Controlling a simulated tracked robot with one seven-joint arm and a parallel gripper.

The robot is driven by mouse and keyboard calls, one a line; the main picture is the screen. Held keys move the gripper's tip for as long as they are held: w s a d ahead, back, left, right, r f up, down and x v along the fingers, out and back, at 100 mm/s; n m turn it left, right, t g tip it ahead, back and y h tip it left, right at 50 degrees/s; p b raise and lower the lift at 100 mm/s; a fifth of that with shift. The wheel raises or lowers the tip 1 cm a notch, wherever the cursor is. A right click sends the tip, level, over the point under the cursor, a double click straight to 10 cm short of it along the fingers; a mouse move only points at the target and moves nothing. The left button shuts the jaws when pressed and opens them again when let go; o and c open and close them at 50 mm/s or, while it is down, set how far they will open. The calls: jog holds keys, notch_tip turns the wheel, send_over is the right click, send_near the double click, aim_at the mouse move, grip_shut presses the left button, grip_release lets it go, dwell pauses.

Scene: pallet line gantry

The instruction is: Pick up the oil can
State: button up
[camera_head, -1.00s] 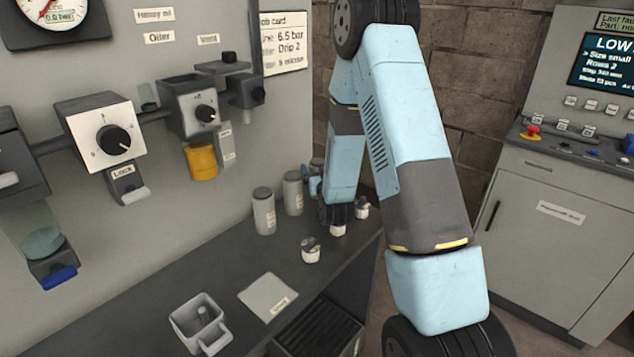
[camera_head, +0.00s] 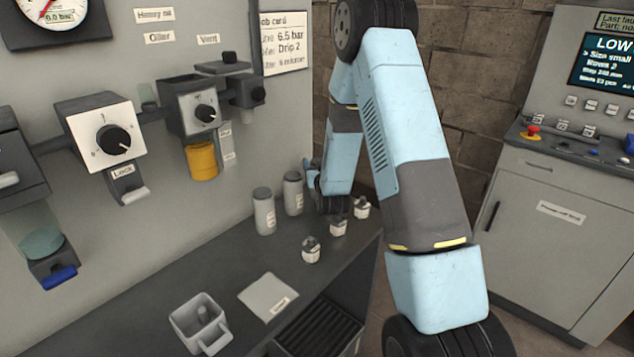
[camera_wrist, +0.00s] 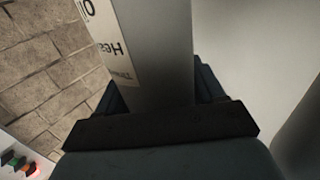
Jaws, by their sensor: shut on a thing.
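A grey can with a white label (camera_wrist: 150,45) fills the middle of the wrist view. The label is partly cut off; "Oi" and "Hea" can be read on it. My gripper (camera_wrist: 160,108) is shut on this can, with dark blue fingers on both sides of it. In the head view my gripper (camera_head: 312,180) is at the back of the bench, partly behind my arm, and the held can cannot be made out there. Two similar grey cans with lids, one nearer (camera_head: 264,212) and one farther (camera_head: 293,193), stand upright to its left.
Several small white-and-dark fittings (camera_head: 311,250) stand on the bench (camera_head: 235,255) near my wrist. A grey handled cup (camera_head: 198,322) and a flat card (camera_head: 268,296) lie nearer. The panel with regulator, dial and yellow bowl (camera_head: 201,161) rises at left.

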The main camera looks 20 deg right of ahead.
jog(key=c, duration=0.9)
jog(key=shift+c, duration=0.2)
jog(key=shift+r, duration=0.1)
